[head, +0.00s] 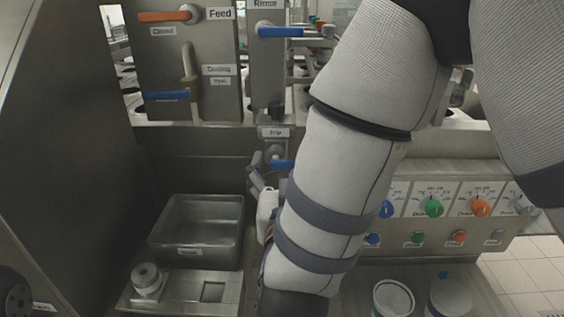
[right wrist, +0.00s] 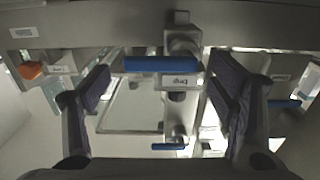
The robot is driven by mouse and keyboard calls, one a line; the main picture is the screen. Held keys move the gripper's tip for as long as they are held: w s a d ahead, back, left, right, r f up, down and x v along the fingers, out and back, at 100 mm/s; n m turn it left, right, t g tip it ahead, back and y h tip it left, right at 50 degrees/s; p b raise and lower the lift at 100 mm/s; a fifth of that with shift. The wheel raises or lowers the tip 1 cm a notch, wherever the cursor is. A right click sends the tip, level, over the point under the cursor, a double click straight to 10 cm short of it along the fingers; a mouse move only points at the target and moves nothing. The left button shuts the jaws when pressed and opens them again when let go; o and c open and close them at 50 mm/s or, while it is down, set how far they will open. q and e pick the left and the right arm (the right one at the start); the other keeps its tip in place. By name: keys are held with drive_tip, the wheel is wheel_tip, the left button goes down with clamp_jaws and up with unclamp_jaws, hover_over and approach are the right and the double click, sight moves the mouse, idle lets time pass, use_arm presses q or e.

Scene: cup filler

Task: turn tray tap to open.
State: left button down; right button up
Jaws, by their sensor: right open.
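A tap with a blue lever handle (head: 284,164) is on the panel behind the metal tray (head: 240,232), under a small label that seems to read "Drip". In the right wrist view the blue handle (right wrist: 162,64) lies crosswise, with the label (right wrist: 180,82) beside it, inverted. My right gripper (head: 258,178) is beside this tap; my forearm hides much of it in the head view. In the right wrist view my right gripper (right wrist: 160,82) is open, its fingers spread on either side of the handle. Contact cannot be told. My left gripper is not in view.
An orange handle (head: 164,16) labelled "Feed" and blue handles (head: 280,32) sit on upper panels. A panel of coloured knobs (head: 433,207) is at right. A white cup (head: 393,300) and a lidded container (head: 449,297) stand below it. A steel wall bounds the left.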

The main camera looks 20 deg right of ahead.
drive_tip(key=shift+w+d, duration=0.1)
drive_tip(key=shift+w, duration=0.35)
drive_tip(key=c, duration=1.2)
drive_tip(key=shift+o, duration=0.2)
